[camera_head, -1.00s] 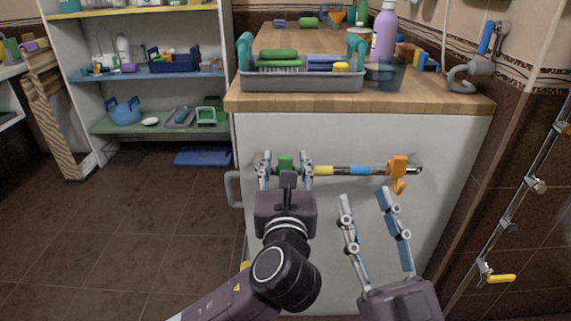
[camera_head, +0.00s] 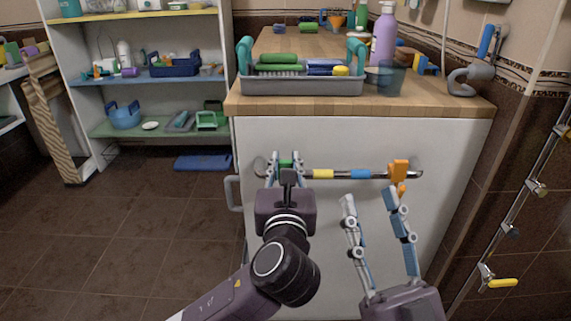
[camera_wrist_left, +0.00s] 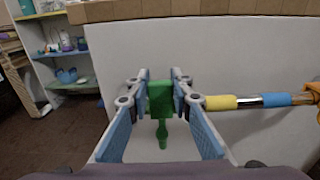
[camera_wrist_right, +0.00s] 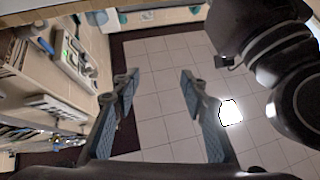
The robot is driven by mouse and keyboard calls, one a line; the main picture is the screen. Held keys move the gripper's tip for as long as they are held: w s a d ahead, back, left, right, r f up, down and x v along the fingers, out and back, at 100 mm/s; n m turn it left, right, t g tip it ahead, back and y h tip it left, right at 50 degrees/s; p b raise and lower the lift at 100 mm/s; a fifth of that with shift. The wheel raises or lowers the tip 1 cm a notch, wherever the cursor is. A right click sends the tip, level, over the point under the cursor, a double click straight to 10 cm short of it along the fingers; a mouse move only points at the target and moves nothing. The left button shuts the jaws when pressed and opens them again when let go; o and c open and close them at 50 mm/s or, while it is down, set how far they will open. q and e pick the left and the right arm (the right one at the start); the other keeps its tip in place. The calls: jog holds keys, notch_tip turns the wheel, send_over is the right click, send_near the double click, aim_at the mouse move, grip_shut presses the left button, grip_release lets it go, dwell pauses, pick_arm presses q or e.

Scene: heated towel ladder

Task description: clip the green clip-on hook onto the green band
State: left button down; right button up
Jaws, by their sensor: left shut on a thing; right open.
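My left gripper (camera_head: 285,162) is shut on the green clip-on hook (camera_wrist_left: 160,98), which sits between its fingers with the hook part hanging down. It is at the left end of the rail (camera_head: 344,174) on the white cabinet front. The green seen there in the head view (camera_head: 286,163) cannot be split into hook and band; the green band is not clearly seen, and whether the hook touches the rail cannot be told. My right gripper (camera_head: 369,199) is open and empty, below the rail's right part.
The rail also carries a yellow band (camera_head: 323,174), a blue band (camera_head: 361,174) and an orange hook (camera_head: 398,175) at its right end. A wooden counter (camera_head: 300,105) with a grey caddy (camera_head: 300,86) is above. A wall rail with a yellow hook (camera_head: 503,283) stands right.

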pick_arm(q)
jog(key=shift+r, duration=0.1)
jog(key=shift+r+p, duration=0.35)
jog(key=shift+p, duration=0.25)
jog(key=shift+r+p, duration=0.35)
jog(key=shift+p, duration=0.15)
jog(key=shift+r+p, duration=0.25)
jog(key=shift+p, duration=0.1)
jog(key=shift+r+p, duration=0.35)
jog(key=shift+p, duration=0.05)
pick_arm(e)
jog(key=w+d+f+g+h, duration=0.1)
jog(key=w+f+g+h, duration=0.2)
jog(key=f+g, duration=0.6)
jog(key=shift+w+d+f+g, duration=0.25)
jog(key=shift+f+g, duration=0.15)
jog(key=shift+f, duration=4.2)
pick_arm(q)
jog(key=shift+s, duration=0.1)
